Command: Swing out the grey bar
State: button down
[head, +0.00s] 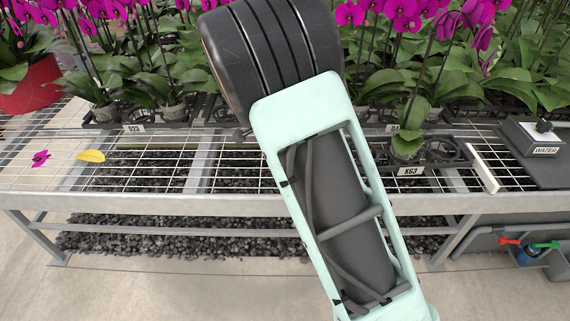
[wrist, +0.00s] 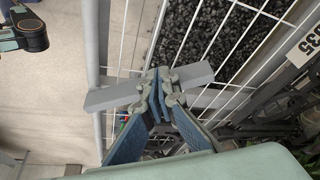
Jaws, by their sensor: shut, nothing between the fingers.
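In the wrist view a grey bar (wrist: 109,98) lies crosswise over the bench's front rail and wire mesh, its right part behind my gripper. My gripper (wrist: 158,84) is shut and empty, with its fingertips over the middle of the bar. I cannot tell whether they touch it. In the head view my gripper is not seen. A pale bar (head: 483,168) sits there on the right part of the mesh, angled toward the front edge. I cannot tell whether it is the same bar.
The mesh bench (head: 150,203) carries orchids and a small labelled tray (head: 411,171). A box marked WATER (head: 536,137) stands at the right, with coloured hose fittings (head: 529,251) below. A yellow leaf (head: 91,156) lies at the left. The floor in front is clear.

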jog(key=w+d+m, duration=0.1)
jog(key=w+d+m+g+p, duration=0.1)
jog(key=d+m, duration=0.1)
jog(key=shift+r+m+h+p, duration=0.15)
jog(key=shift+m+h+p, duration=0.15)
jog(key=shift+w+d+m+g+p, duration=0.25)
jog(key=shift+d+m+g+p, duration=0.1)
jog(key=shift+d+m, duration=0.35)
jog(key=shift+w+d+m+g+p, duration=0.25)
jog(key=shift+d+m+g, duration=0.1)
jog(key=shift+d+m, duration=0.3)
jog(key=shift+d, duration=0.1)
